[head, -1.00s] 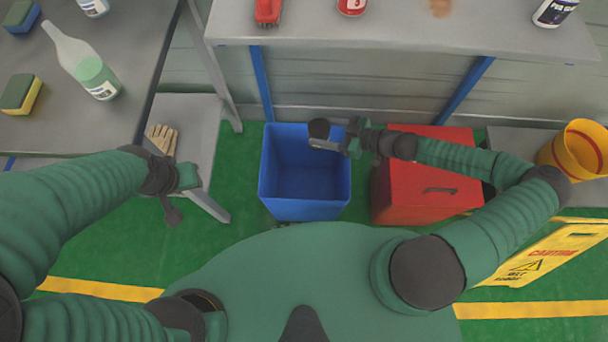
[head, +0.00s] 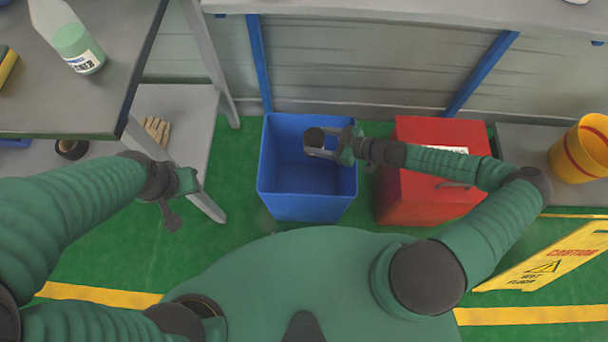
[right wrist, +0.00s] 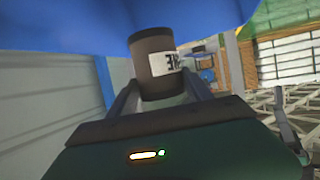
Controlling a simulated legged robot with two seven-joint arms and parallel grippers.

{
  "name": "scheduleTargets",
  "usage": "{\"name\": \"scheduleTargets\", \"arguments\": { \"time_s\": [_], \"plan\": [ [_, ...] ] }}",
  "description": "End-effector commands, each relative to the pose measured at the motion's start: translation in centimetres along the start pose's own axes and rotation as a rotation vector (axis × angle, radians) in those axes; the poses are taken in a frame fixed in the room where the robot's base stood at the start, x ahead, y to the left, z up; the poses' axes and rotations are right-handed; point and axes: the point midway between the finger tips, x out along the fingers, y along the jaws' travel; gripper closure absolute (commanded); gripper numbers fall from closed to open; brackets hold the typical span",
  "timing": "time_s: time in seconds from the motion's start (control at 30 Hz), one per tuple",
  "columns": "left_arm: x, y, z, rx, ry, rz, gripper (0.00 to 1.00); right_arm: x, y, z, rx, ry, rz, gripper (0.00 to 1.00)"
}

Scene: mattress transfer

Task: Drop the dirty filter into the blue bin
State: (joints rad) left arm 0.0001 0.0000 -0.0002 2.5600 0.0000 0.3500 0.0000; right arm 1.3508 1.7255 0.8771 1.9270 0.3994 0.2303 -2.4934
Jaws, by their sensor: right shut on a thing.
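The dirty filter is a dark cylinder (head: 314,137) held at the tips of my right gripper (head: 322,146). In the right wrist view the filter (right wrist: 153,62) is dark brown with a white label, and it sits between the two fingers. The blue bin (head: 306,205) stands open on the floor, and its inside looks empty. The filter and the right gripper's fingers show over the bin's opening, toward its right back part. My left gripper (head: 172,208) hangs over the green floor left of the bin, with no object seen in it; its finger gap is unclear.
A red box (head: 425,205) stands just right of the bin. A grey table (head: 110,100) is at the left, with a bottle (head: 75,45) on it. A yellow bucket (head: 580,150) and a yellow caution sign (head: 545,262) are at the right. A bench edge (head: 400,12) runs along the back.

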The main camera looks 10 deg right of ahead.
Motion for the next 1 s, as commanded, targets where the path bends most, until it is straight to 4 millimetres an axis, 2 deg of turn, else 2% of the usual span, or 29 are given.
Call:
{"name": "scheduleTargets", "arguments": {
  "time_s": [0.03,0.07,0.23,0.53,0.63,0.77,1.0],
  "plan": [
    [0.0,0.0,0.0,0.000,0.000,0.000,0.64,-0.1,0.0,0.0,0.000,0.000,0.001,0.87],
    [0.0,0.0,0.0,0.000,0.000,0.000,0.64,-0.1,0.1,0.0,0.000,0.000,0.001,0.39],
    [0.0,0.0,0.0,0.000,0.000,0.000,0.64,-0.1,0.1,0.0,0.000,0.000,0.001,0.17],
    [-0.1,0.0,0.0,0.000,0.000,0.000,0.64,-0.1,0.0,0.0,0.000,-0.002,0.001,0.16],
    [-0.3,0.0,-0.1,0.000,0.000,0.000,0.64,-0.9,0.1,-0.1,0.000,-0.002,0.003,0.16],
    [-1.1,0.0,-0.2,0.000,0.000,0.000,0.64,-3.8,0.2,-0.1,0.001,-0.005,0.006,0.16],
    [-2.4,0.0,-0.6,0.000,0.000,0.000,0.64,-10.9,0.3,-0.1,0.001,-0.004,0.006,0.16]
  ]
}}
